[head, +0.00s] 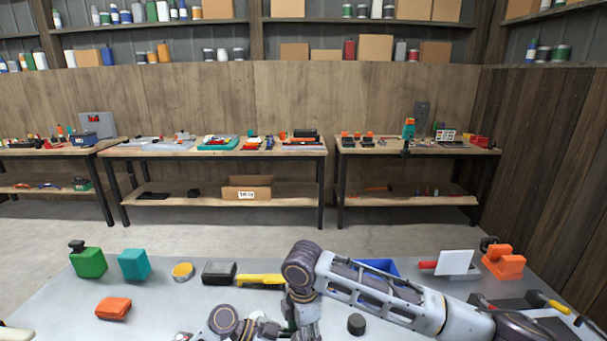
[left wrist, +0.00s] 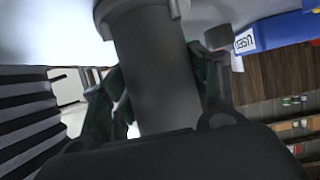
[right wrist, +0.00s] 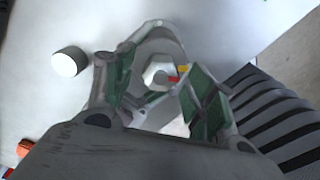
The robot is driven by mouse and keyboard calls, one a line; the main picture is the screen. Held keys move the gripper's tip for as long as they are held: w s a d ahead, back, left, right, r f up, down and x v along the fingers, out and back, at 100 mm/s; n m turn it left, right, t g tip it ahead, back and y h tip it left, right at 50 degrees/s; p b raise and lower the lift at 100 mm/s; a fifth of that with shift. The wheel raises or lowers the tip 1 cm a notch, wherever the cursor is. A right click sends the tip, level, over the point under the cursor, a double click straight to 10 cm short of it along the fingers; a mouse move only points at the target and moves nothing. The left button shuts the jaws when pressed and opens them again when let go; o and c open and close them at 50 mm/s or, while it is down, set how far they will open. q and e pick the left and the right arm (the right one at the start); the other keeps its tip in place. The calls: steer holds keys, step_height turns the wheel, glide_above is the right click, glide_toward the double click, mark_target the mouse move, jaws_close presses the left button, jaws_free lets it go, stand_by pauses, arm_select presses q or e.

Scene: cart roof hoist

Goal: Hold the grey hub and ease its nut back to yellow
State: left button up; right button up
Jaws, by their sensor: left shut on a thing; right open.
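The grey hub (left wrist: 158,72) is a thick cylinder with a wider flange in the left wrist view. My left gripper (left wrist: 160,92) is shut around its body. In the right wrist view the hub's round end (right wrist: 156,47) carries a pale hexagonal nut (right wrist: 157,74). A yellow mark and a red mark sit close together at the nut's right side; which one the nut lines up with I cannot tell. My right gripper (right wrist: 160,88) is open, its green-padded fingers on either side of the nut, apparently apart from it. In the head view my arms hide the hub.
On the grey table are a green block (head: 88,263), a teal block (head: 134,264), an orange block (head: 113,308), a yellow-topped tin (head: 183,272), a yellow tool (head: 260,281), a blue bin (head: 379,266) and a dark puck (head: 356,324). An orange clamp-like object (head: 503,262) stands at right.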

steer(key=shift+m, duration=0.3)
steer(key=shift+m, duration=0.9)
steer(key=shift+m, duration=1.1)
steer(key=shift+m, duration=0.3)
steer(key=shift+m, duration=0.8)
steer(key=shift+m, duration=1.2)
